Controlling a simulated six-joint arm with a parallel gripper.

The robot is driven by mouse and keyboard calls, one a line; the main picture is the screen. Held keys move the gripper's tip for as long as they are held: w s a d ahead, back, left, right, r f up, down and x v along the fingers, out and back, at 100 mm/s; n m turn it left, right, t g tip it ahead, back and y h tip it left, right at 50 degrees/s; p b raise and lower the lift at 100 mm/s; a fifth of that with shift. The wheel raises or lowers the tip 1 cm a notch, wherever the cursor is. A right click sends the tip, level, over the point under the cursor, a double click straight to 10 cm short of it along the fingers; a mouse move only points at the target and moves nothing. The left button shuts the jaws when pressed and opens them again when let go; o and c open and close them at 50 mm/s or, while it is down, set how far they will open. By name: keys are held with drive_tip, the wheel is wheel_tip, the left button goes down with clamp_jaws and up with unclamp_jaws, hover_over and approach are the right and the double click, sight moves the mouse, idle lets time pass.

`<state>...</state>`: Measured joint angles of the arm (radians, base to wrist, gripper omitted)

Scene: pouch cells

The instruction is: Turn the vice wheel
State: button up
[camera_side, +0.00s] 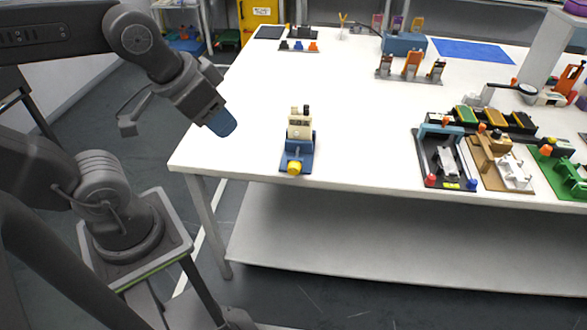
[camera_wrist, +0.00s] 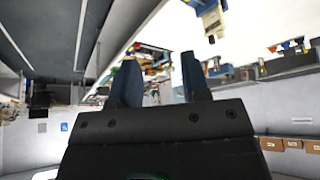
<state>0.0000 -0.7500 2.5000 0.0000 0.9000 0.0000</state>
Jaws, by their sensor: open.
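A small vice (camera_side: 300,150) with a blue base and cream jaws stands near the front left edge of the white table. Its yellow wheel (camera_side: 294,168) faces the front edge. What looks like the vice (camera_wrist: 209,17) shows at the top of that view, partly cut off by the frame's edge.
The white table (camera_side: 345,105) is clear around the vice. Several coloured fixtures, including a green one (camera_side: 562,175), stand at the right. A row of small clamps (camera_side: 411,67) and a blue mat (camera_side: 470,50) lie farther back. A lower shelf (camera_side: 380,230) runs under the table.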

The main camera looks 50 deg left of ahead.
drive_tip(key=shift+o, duration=0.4)
drive_tip(key=shift+o, duration=0.9)
drive_tip(key=shift+w+d, duration=0.2)
drive_tip(key=shift+w, duration=0.05)
drive_tip(key=shift+o, duration=0.4)
drive_tip(key=w+d+f+n+t+h, duration=0.1)
drive_tip(key=w+d+f+n+h, duration=0.2)
drive_tip(key=w+d, duration=0.6)
drive_tip(key=w+f, duration=0.1)
drive_tip(key=w, duration=0.1)
drive_tip(key=shift+w+d+t, duration=0.2)
drive_tip(key=shift+w+t, duration=0.1)
drive_tip(key=shift+t, duration=0.1)
drive_tip(key=w+d+f+n+t+y, duration=0.1)
drive_tip(key=w+d+f+n, duration=0.3)
drive_tip(key=f, duration=0.4)
drive_tip(key=n+t+y, duration=0.4)
drive_tip(key=y, duration=1.1)
approach(293, 171)
drive_tip(key=x, duration=0.9)
drive_tip(key=shift+w+a, duration=0.2)
